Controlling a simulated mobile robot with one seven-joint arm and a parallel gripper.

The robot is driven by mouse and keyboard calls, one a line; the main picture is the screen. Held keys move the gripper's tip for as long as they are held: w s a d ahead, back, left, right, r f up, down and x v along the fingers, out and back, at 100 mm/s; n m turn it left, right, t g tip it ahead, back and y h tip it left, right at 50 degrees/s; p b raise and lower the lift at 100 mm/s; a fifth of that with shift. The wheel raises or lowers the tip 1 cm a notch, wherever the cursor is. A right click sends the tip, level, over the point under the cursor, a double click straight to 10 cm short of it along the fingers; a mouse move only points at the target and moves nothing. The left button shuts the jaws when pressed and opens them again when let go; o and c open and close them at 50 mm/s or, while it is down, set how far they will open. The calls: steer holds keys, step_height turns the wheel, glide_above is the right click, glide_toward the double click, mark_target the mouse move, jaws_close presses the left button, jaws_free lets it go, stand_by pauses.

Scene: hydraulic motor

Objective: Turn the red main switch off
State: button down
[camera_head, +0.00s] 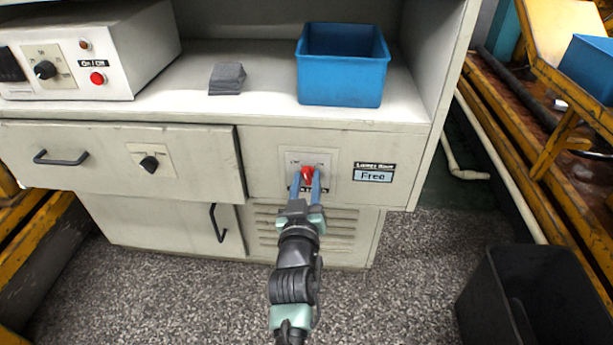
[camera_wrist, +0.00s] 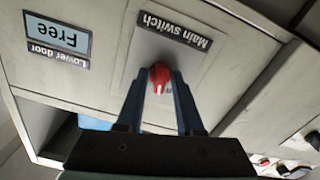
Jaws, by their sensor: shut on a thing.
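The red main switch (camera_head: 307,171) is a small knob on a pale plate (camera_head: 328,187) on the cabinet front. It also shows in the wrist view (camera_wrist: 159,77), with a "Main switch" label (camera_wrist: 175,29) on the same plate. My gripper (camera_head: 306,178) reaches up to the knob from below, and its two blue fingers stand one on each side of it. In the wrist view the fingers (camera_wrist: 160,84) are closed on the knob, which carries a white mark. The fingers hide part of the plate's printed positions.
A "Lower door" label reading "Free" (camera_head: 373,175) is right of the switch. A drawer (camera_head: 110,160) with a handle and black knob (camera_head: 149,163) is to the left. A blue bin (camera_head: 342,80) and a control box (camera_head: 85,50) stand above. A black bin (camera_head: 475,300) is at lower right.

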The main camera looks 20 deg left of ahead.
steer(key=n+p, duration=0.1)
steer(key=n, duration=0.4)
steer(key=shift+n, duration=0.4)
stand_by(0.4)
steer(key=c, duration=0.9)
jaws_free()
steer(key=shift+o, duration=0.2)
steer(key=shift+s, duration=0.1)
steer(key=p+v, duration=0.4)
steer(key=v, duration=0.8)
steer(key=shift+s, duration=0.4)
steer(key=shift+d, duration=0.15)
